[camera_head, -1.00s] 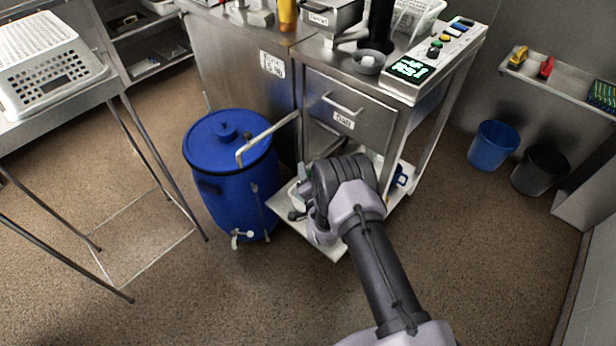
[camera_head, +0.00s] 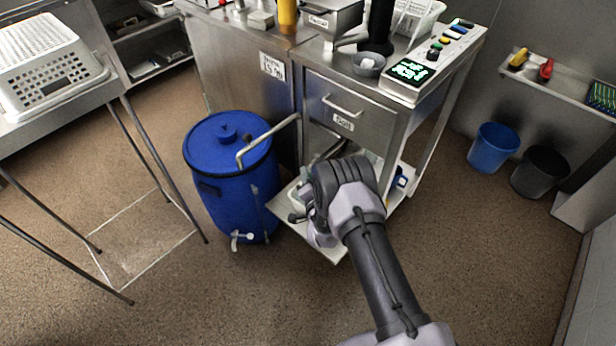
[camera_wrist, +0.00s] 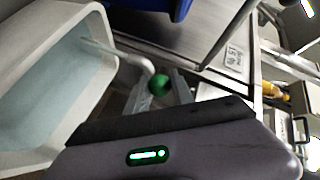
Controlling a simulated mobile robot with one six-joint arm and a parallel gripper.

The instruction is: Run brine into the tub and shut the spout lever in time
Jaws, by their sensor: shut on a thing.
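A pale tub (camera_wrist: 82,100) fills the left of the wrist view, with a light blue-grey inside; I cannot tell how much brine is in it. A bent metal lever (camera_wrist: 112,50) reaches past the tub's rim and ends in a green ball knob (camera_wrist: 158,84). My gripper (camera_wrist: 160,92) is shut on this knob, with a finger on each side. In the head view my gripper (camera_head: 310,212) is low in front of the cabinet, over a pull-out shelf (camera_head: 325,252). My wrist hides most of the tub and the lever there.
A blue lidded barrel (camera_head: 228,180) with a tap (camera_head: 242,236) stands left of the shelf. A bent metal pipe (camera_head: 270,132) passes over its lid. The steel cabinet (camera_head: 345,105) carries a lit display (camera_head: 411,71). Open floor lies to the right.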

